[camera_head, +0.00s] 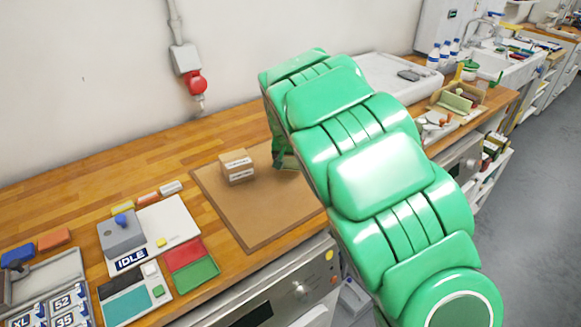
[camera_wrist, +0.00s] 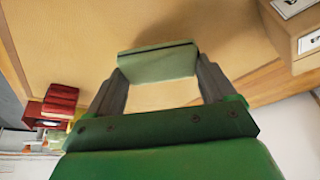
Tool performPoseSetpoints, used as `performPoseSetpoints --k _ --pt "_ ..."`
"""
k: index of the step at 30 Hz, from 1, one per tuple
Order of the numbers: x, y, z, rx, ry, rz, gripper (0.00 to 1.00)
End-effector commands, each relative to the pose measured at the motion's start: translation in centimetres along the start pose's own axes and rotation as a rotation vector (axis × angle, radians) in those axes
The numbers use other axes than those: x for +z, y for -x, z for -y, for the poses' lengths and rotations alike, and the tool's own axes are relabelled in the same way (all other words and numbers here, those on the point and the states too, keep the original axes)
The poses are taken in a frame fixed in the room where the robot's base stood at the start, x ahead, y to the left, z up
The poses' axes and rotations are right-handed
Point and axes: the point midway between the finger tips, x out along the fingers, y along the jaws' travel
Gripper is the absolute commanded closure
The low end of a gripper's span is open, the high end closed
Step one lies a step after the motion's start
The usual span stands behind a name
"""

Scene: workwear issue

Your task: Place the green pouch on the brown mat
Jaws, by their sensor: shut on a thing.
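The green pouch (camera_wrist: 158,60) is a dull green block-like piece, held between the two grey fingers of my gripper (camera_wrist: 161,70) in the wrist view. My gripper is shut on it. The brown mat (camera_head: 250,215) lies on the wooden worktop in the head view and fills much of the wrist view (camera_wrist: 85,35) behind the pouch. My gripper is over the far right part of the mat, largely hidden behind my green arm in the head view. Whether the pouch touches the mat cannot be told.
A small cardboard box (camera_head: 237,167) stands on the mat, left of my gripper; it shows at right in the wrist view (camera_wrist: 295,45). A grey device on a white board (camera_head: 170,225) and red and green panels (camera_head: 190,262) lie left. The mat's front is clear.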

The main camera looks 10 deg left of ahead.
Motion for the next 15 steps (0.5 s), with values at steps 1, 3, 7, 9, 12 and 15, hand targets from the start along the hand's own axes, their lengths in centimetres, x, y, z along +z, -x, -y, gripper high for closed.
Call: performPoseSetpoints --k 1,3,7,9,12,15 --pt "-0.1 -0.2 0.1 0.000 0.000 0.000 0.46" --pt "-0.1 -0.4 0.1 0.000 0.000 0.000 0.46" --pt "-0.2 -0.9 0.2 -0.001 0.000 0.000 0.46" --pt "-0.4 -1.4 0.3 -0.001 0.001 0.001 0.46" --pt "0.4 -2.8 0.3 0.000 0.000 0.003 0.46" --pt "0.8 -3.8 0.3 -0.001 0.000 0.002 0.46"
